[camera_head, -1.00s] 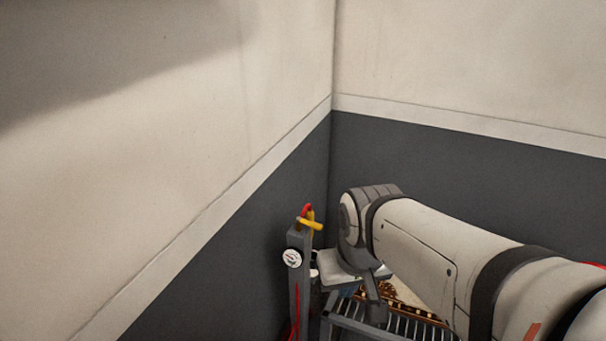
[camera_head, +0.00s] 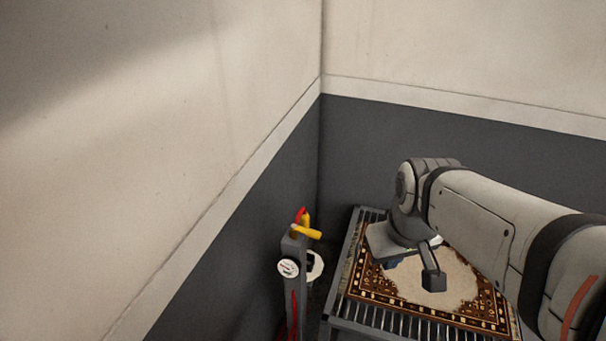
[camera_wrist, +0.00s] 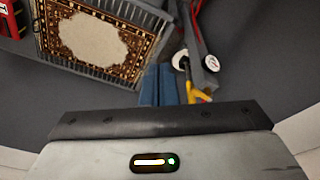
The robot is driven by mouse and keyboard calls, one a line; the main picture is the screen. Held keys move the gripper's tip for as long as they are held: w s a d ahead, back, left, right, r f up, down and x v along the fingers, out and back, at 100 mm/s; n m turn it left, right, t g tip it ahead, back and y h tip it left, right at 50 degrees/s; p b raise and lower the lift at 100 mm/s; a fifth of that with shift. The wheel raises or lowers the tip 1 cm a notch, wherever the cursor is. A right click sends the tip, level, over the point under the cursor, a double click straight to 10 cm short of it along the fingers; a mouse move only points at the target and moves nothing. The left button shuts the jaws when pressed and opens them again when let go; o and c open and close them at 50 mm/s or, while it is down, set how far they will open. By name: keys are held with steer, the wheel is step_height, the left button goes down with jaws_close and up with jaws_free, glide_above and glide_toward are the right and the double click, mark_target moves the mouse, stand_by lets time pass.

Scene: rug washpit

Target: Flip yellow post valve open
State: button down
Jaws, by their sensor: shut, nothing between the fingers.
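The yellow valve (camera_head: 307,232) sits on top of a grey post (camera_head: 296,262) at the lower middle of the head view. Its lever sticks out to the right, with a red part behind it. My gripper (camera_wrist: 159,68) shows in the wrist view as two blue fingers side by side, shut and empty. The yellow valve (camera_wrist: 196,93) shows there just right of the fingers; I cannot tell the depth gap. In the head view my gripper is right of the post, over the rug, its fingers mostly hidden by my wrist.
A patterned rug (camera_head: 465,308) lies on a slatted rack (camera_head: 345,325) right of the post. A gauge (camera_head: 288,268) faces front on the post, and a red hose (camera_head: 294,305) hangs along it. Walls meet in a corner close behind.

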steer(key=w+a+f+n+p, duration=0.15)
steer(key=w+a+n, duration=0.55)
steer(key=n, duration=0.7)
steer(key=n+h, duration=0.1)
steer(key=n, duration=1.3)
glide_toward(309, 236)
steer(key=s+a+r, duration=0.2)
steer(key=s, duration=0.4)
steer(key=w+d+f, duration=0.1)
steer(key=w+f, duration=0.1)
steer(key=f, duration=0.1)
steer(key=w+d+f, duration=0.1)
steer(key=w+f, duration=0.1)
steer(key=f, duration=0.1)
steer(key=w+d+f, duration=0.1)
steer(key=w+f, duration=0.1)
steer(key=f, duration=0.1)
steer(key=shift+f+p, duration=0.15)
steer(key=shift+p, duration=0.25)
steer(key=shift+a, duration=0.1)
